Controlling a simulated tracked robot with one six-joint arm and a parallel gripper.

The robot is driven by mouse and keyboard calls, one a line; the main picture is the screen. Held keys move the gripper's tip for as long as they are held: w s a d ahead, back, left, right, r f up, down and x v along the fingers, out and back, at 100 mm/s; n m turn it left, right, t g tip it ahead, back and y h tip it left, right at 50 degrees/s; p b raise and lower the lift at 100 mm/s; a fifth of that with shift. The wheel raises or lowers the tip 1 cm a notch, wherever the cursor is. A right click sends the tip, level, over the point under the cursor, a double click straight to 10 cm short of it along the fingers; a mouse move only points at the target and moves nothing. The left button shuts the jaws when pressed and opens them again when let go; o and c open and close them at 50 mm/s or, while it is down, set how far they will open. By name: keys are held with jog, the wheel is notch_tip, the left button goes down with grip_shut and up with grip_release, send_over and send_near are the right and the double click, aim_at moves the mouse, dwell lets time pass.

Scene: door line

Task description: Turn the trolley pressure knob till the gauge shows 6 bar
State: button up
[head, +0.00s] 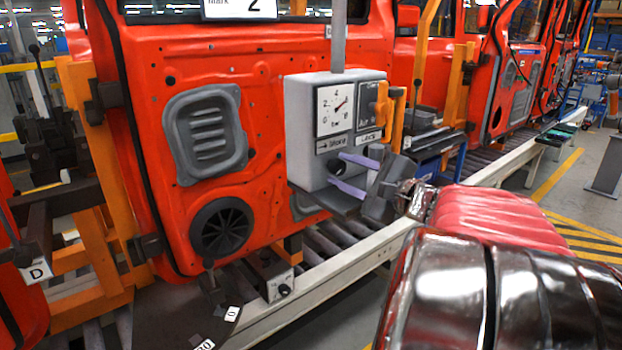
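The grey trolley control box (306,100) hangs on a post in front of the orange-red door. Its white dial gauge (332,118) has a needle pointing up and right, past the 4 and short of the 8; the exact value is too small to read. Below are arrow labels, "More" on the left and "Less" on the right. The dark knob (337,168) sits low on the box's front. My gripper (335,169) reaches in from the right with its two purple fingers apart, one above and one below the knob. I cannot tell whether they touch it.
An orange handle (383,104) sticks out on the box's right side, close above my gripper. The red door (180,60) stands behind the box. A pale conveyor rail (330,272) runs below. A small box with another knob (285,290) sits lower left.

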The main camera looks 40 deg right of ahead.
jog(key=s, duration=1.3)
jog(key=shift+s+r, duration=0.2)
jog(key=shift+r, duration=0.1)
jog(key=shift+d, duration=0.1)
jog(key=m, duration=0.2)
jog(key=s, duration=0.1)
jog(key=shift+a+f+m+t+h, duration=0.25)
jog(key=shift+a+m+t+h, duration=0.05)
jog(key=shift+a+m+h, duration=0.1)
jog(key=shift+w, duration=0.1)
jog(key=shift+w+d, duration=0.2)
jog(key=shift+w, duration=6.55)
jog(key=shift+c, duration=0.3)
